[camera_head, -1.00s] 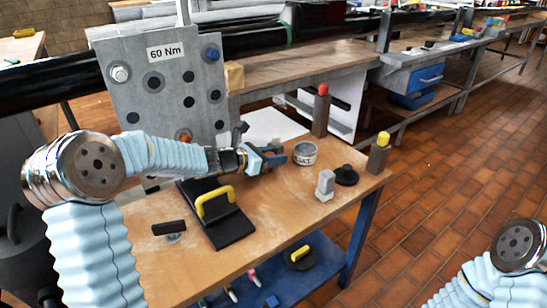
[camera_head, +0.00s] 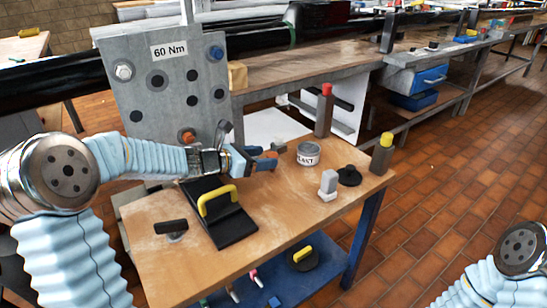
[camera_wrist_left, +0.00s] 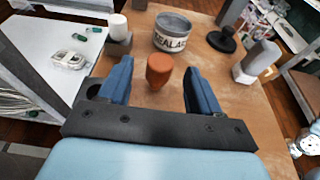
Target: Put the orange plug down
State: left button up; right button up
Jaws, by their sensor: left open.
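The orange plug (camera_wrist_left: 160,70) stands upright on the wooden table in the left wrist view, between and slightly beyond my left gripper's blue fingers. There is a gap on each side of it. My right gripper is out of view.
A sealant tin (camera_head: 308,154) stands just beyond the plug. A grey block (camera_head: 328,185), a black knob (camera_head: 349,175) and posts with red (camera_head: 324,110) and yellow (camera_head: 382,154) tops stand to the right. A black plate with yellow handle (camera_head: 233,228) lies nearer.

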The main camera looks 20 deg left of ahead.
pick_arm(q)
jog(key=v, duration=0.6)
jog(key=shift+s+a+r, duration=0.15)
jog(key=shift+s, duration=0.05)
